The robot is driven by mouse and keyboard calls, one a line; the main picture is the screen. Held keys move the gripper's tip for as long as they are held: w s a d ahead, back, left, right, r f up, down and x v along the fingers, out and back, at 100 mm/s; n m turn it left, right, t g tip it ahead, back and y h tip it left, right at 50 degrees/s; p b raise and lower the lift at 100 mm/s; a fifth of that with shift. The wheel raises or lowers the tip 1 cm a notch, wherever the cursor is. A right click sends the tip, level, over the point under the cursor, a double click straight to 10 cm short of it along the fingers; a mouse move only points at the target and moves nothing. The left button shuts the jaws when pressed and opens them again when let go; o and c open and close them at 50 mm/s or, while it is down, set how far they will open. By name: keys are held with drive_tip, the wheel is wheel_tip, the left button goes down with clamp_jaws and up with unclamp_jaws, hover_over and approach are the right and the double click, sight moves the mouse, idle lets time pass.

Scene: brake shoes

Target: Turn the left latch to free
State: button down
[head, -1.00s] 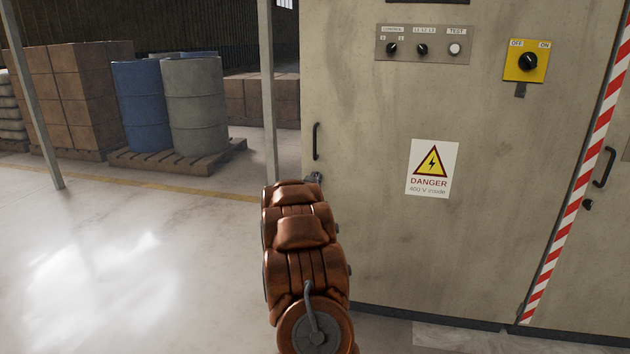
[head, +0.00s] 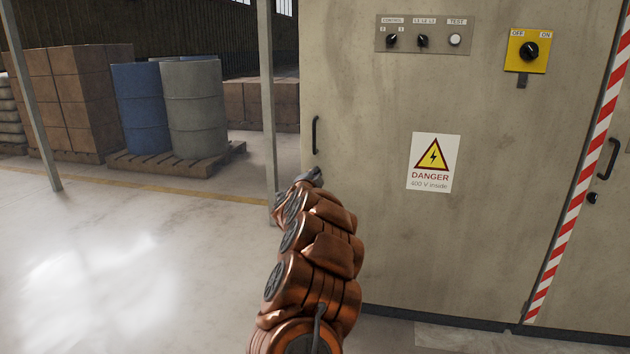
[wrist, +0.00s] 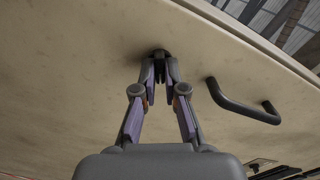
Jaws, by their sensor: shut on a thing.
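The left latch (wrist: 161,52) is a small dark round knob on the face of the beige cabinet door. In the wrist view it sits at the tips of my gripper (wrist: 160,66), whose two fingers are closed on it from both sides. Much of the latch is hidden by the fingertips. In the head view my gripper (head: 312,176) is at the left edge of the cabinet, just below the black door handle (head: 315,135), and it hides the latch there. The handle also shows in the wrist view (wrist: 240,108), to the right of the fingers and apart from them.
The cabinet (head: 350,240) carries a control panel (head: 422,35), a yellow OFF/ON switch (head: 528,50) and a danger sign (head: 433,162). A thin post (head: 267,90) stands left of it. Drums (head: 193,105) on a pallet stand farther back. The floor at left is clear.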

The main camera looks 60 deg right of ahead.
drive_tip(key=shift+f+m+b, duration=0.1)
drive_tip(key=shift+m+b, duration=1.6)
drive_tip(key=shift+m, duration=1)
drive_tip(key=c, duration=1.2)
unclamp_jaws()
drive_tip(key=shift+c, duration=0.2)
drive_tip(key=shift+a, duration=0.1)
